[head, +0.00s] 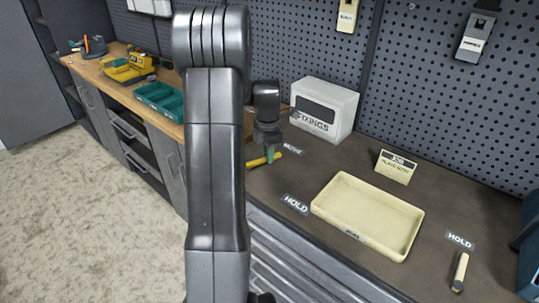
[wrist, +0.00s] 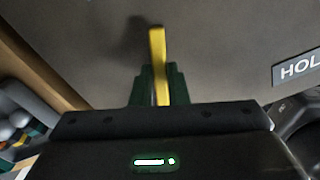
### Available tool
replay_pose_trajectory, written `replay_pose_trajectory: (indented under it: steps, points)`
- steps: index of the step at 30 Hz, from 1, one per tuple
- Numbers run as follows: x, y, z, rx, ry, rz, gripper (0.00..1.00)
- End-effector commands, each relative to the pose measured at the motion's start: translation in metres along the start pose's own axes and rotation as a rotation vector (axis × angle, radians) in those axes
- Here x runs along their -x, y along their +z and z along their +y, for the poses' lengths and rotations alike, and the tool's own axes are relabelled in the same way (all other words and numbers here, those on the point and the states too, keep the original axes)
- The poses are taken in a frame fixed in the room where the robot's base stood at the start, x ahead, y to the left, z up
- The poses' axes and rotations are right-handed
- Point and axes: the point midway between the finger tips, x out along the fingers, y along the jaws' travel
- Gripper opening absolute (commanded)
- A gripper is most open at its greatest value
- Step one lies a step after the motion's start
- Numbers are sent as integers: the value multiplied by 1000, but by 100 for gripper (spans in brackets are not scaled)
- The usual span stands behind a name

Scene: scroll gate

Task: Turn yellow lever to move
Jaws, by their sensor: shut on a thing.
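The yellow lever (head: 263,160) shows low beside the MOVE label (head: 292,149) in the head view. In the wrist view the yellow lever (wrist: 157,45) runs up from between my green fingertips. My gripper (head: 272,153) is shut on it, with one finger on each side in the wrist view (wrist: 160,85). Part of the lever between the fingers is hidden, and its base cannot be made out. My own arm hides the bench left of the gripper in the head view.
A cream tray (head: 333,183) lies on the dark bench, with a HOLD label (head: 296,204) beside it. A job card (head: 396,166) and a white FIXINGS box (head: 324,107) stand behind. A cream handle (head: 461,268) lies near another HOLD label (head: 460,241).

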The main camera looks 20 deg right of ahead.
Motion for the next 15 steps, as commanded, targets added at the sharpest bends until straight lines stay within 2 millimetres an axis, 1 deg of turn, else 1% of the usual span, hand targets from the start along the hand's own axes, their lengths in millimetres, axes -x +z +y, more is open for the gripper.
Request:
replay_pose_trajectory:
  steps: [6,15]
  points:
    - [1,0,4,53,3,-1,0]
    - [1,0,6,68,3,-2,0]
